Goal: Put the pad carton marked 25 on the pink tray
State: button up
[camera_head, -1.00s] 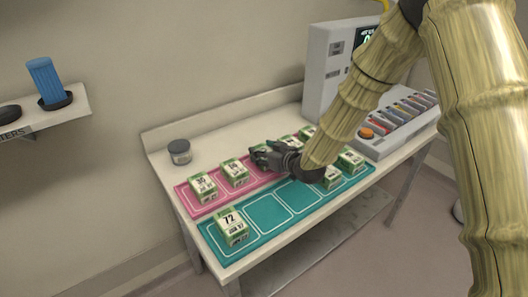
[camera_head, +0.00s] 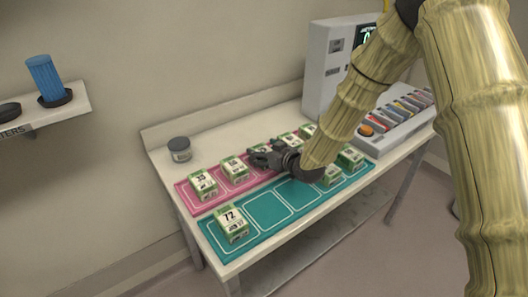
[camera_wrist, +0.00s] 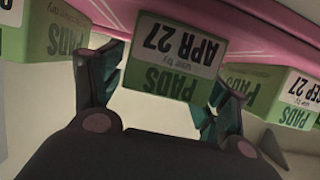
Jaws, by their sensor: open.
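The pink tray (camera_head: 205,208) lies along the back of the table and bears a row of green-and-white pad cartons. My gripper (camera_head: 262,156) is open over the middle of this row. In the wrist view, a carton (camera_wrist: 172,58) reading PADS, APR 27 appears upside down between the spread fingers (camera_wrist: 165,82); contact cannot be told. In the head view, a carton (camera_head: 260,148) is mostly hidden behind my gripper. I cannot read a 25 on any carton; the numbers near my gripper are hidden or too small.
A teal tray (camera_head: 257,229) lies in front, with a carton marked 72 (camera_head: 232,223) at its left, cartons at its right and empty slots between. Neighbouring cartons (camera_wrist: 268,92) stand close beside my fingers.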

jog(key=b+v, duration=0.2)
jog(key=v, duration=1)
jog(key=shift+r, duration=0.15)
